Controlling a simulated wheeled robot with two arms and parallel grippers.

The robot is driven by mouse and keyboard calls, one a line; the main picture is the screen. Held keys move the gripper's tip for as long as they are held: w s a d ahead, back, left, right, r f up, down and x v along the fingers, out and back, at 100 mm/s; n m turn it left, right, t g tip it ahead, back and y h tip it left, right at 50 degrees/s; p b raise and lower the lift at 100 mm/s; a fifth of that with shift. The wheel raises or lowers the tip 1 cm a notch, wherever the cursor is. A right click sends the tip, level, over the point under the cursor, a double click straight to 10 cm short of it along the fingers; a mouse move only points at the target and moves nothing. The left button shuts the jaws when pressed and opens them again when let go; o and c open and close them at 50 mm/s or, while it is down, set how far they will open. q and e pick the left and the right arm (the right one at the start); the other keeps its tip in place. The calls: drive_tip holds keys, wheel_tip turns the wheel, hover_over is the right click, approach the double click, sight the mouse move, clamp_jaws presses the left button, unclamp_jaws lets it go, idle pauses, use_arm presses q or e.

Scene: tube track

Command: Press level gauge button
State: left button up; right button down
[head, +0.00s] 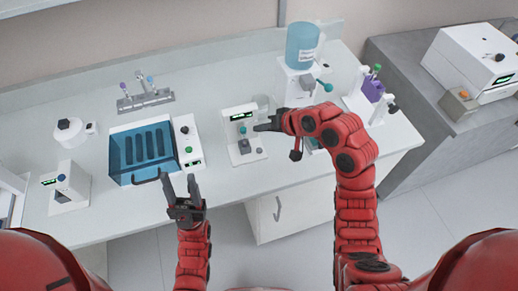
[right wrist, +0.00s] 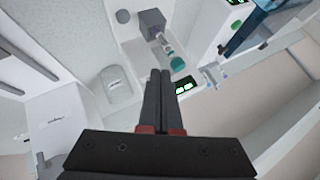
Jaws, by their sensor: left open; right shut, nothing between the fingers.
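A small white instrument (head: 233,125) with a green-lit display stands near the middle of the bench in the head view. My right gripper (head: 258,126) is shut and empty, reaching in from the right in front of this instrument. In the right wrist view, the shut fingertips (right wrist: 160,73) appear just beside the green display (right wrist: 185,87) and the teal button (right wrist: 177,64); contact cannot be told. My left gripper (head: 180,187) is open and empty by the bench's front edge.
A blue-lidded bath (head: 143,152) with a control panel stands left of the instrument. A tube rack (head: 145,100) is behind it. A dispenser with a blue tank (head: 303,45) stands at right, close to my right arm.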

drive_tip(key=shift+f+b, duration=2.45)
drive_tip(key=shift+f, duration=1.75)
drive_tip(key=shift+f, duration=0.15)
drive_tip(key=shift+f, duration=0.25)
drive_tip(key=shift+f+b, duration=0.5)
drive_tip(key=shift+b, duration=0.05)
drive_tip(key=shift+r, duration=0.15)
drive_tip(key=shift+r+p, duration=0.55)
drive_tip(key=shift+r, duration=0.25)
wheel_tip(320, 180, up, 5)
drive_tip(key=p, duration=0.3)
